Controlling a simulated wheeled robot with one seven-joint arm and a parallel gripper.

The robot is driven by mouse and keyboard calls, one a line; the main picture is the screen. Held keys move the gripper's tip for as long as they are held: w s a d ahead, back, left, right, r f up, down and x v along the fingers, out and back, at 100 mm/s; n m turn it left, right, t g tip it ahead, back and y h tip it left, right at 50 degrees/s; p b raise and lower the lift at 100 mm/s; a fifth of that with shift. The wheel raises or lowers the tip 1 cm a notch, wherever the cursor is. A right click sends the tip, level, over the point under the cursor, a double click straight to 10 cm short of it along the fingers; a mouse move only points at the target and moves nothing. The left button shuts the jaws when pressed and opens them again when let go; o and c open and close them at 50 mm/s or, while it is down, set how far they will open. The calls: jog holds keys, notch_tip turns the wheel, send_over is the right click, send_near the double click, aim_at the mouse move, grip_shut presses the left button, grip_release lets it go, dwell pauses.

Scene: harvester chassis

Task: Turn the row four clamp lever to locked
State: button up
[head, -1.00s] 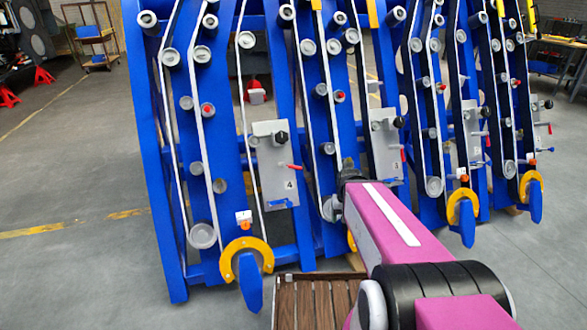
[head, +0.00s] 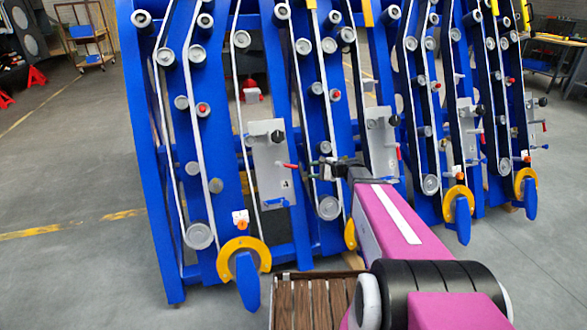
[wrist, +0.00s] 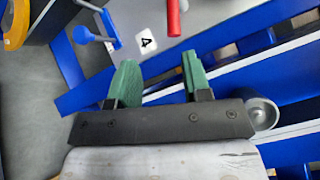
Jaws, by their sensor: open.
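The row four plate (head: 268,160) is a grey panel marked 4, with a black knob (head: 278,137) near its top. A red-handled lever (head: 291,166) sticks out at its right edge, and a blue lever (head: 275,203) lies near its bottom. In the wrist view the red handle (wrist: 173,18) is at the top, beyond the fingers, and the blue lever (wrist: 84,36) is at upper left. I cannot tell which is the clamp lever. My gripper (head: 316,169) is just right of the plate; its green fingers (wrist: 160,78) are open, empty and apart from both levers.
Blue frame rails with belts and rollers stand close around my gripper. A grey roller (wrist: 262,113) is right of the gripper in the wrist view. The row three plate (head: 381,140) stands to the right. A yellow ring with a blue handle (head: 246,280) is below.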

aim_at(296, 167)
jog(key=shift+m+t, duration=0.3)
jog(key=shift+m, duration=0.1)
jog(key=x, duration=0.7)
jog(key=w+r+x, duration=0.1)
jog(key=x, duration=0.3)
jog(key=shift+d, duration=0.15)
grip_shut()
